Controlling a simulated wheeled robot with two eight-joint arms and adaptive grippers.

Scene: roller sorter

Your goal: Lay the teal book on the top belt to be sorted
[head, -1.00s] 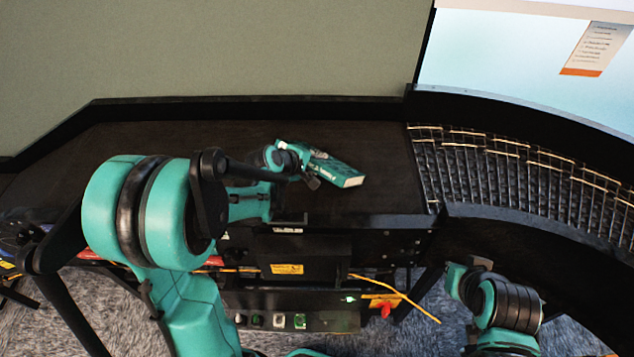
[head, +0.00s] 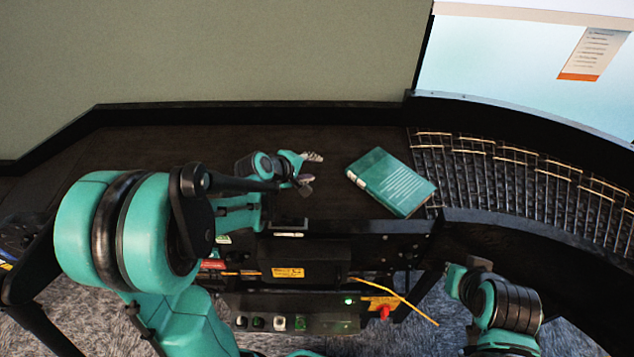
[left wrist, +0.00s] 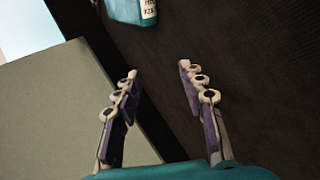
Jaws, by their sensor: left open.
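The teal book (head: 391,182) lies flat on the dark top belt (head: 330,140) in the head view, close to where the roller section begins on the right. A corner of the book also shows at the top of the left wrist view (left wrist: 130,10), with a white label on it. My left gripper (head: 310,169) is open and empty over the belt, to the left of the book and apart from it. In the left wrist view its two fingers (left wrist: 158,78) stand apart with nothing between them. My right arm shows at the lower right of the head view, but its fingertips cannot be made out.
A curved roller track (head: 520,185) with dark walls leads off to the right of the belt. Below the belt's front edge is a control panel (head: 290,322) with buttons, a red knob and a yellow cable. The belt left of the book is clear apart from my left arm.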

